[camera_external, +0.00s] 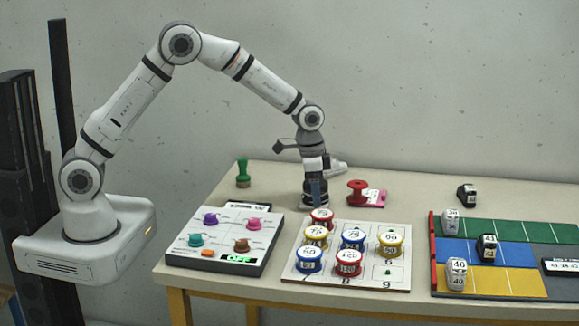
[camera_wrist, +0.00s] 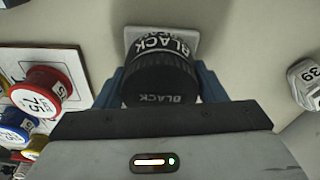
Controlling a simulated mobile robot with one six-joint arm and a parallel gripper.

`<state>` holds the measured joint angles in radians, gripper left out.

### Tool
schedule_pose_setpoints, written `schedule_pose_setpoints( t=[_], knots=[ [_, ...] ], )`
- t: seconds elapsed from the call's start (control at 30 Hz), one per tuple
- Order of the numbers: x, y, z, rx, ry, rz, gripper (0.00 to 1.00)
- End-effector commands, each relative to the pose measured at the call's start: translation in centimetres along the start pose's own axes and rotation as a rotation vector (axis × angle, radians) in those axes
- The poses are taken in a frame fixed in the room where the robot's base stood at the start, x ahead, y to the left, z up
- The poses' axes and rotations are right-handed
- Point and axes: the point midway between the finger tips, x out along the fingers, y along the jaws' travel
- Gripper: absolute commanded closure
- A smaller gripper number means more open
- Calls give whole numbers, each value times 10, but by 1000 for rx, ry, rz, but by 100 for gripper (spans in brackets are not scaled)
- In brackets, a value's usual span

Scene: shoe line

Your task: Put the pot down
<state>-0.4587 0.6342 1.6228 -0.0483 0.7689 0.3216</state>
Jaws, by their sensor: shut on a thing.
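The black pot (camera_wrist: 160,75), marked "BLACK" on its lid and side, is between the blue fingers of my gripper (camera_wrist: 162,88) in the wrist view. My gripper (camera_external: 315,190) is shut on it, low over the table behind the numbered board in the external view. A pale square pad (camera_wrist: 188,35) shows beneath and beyond the pot. The pot's underside is hidden, so I cannot tell whether it touches the pad.
The numbered board (camera_external: 300,275) with several red, blue and yellow pots stands in front. A panel with coloured knobs (camera_external: 180,256) is left of it. A red spool (camera_external: 357,191) and a white numbered shoe (camera_wrist: 305,84) are nearby. Coloured lanes (camera_external: 510,231) with shoes lie right.

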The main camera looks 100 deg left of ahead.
Motion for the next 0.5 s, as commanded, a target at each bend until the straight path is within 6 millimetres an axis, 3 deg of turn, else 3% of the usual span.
schedule_pose_setpoints(
  t=[0.3, 0.5],
  knots=[
    [1, 0, 0, 0, -1, 0, 14],
    [1, 0, 0, 0, 0, 0, 14]
  ],
)
